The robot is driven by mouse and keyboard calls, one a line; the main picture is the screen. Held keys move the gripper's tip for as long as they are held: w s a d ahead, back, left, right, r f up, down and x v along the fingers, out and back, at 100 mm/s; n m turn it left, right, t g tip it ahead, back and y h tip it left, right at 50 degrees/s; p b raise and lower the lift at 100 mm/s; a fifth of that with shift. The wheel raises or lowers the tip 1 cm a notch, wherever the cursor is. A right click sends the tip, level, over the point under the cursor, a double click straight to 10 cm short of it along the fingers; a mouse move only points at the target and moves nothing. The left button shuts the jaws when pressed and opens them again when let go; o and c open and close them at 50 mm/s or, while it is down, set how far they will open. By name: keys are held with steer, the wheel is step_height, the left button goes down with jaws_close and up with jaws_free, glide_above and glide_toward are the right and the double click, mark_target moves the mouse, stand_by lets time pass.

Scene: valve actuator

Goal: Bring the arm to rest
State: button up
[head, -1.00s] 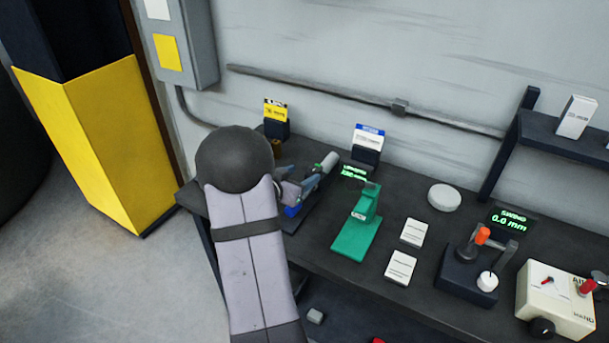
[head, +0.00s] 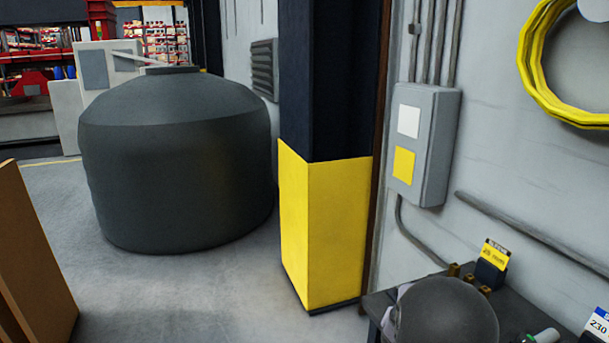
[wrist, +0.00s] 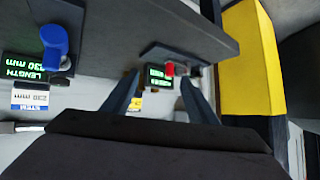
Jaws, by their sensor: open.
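My gripper (wrist: 160,90) shows in the wrist view with its two dark fingers spread apart. I see nothing clasped between them; a small red part (wrist: 169,69) and a green-lit display (wrist: 158,74) lie beyond the fingertips. In the head view, a dark round joint of my arm shows at the bottom right, and my gripper's fingertips are out of sight there.
The dark bench (head: 377,303) fills the lower right corner, with a yellow-topped sign (head: 494,258) on it. A yellow and black column (head: 325,230) and a large dark tank (head: 180,165) stand left. The wrist view shows a blue-capped part (wrist: 55,42) by a length display (wrist: 24,67).

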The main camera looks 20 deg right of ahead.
steer(key=a+f+n+y, duration=0.3)
steer(key=a+n+y, duration=0.45)
steer(key=a, duration=1.55)
steer(key=s+a+n+g, duration=0.2)
steer(key=s+a+g, duration=0.1)
steer(key=s+a, duration=0.3)
steer(key=s+a+n+g+y, duration=0.1)
steer(key=s+a+n+g, duration=0.2)
steer(key=s, duration=0.8)
steer(key=a, duration=0.2)
steer(key=shift+a+f, duration=0.4)
steer(key=shift+y, duration=0.25)
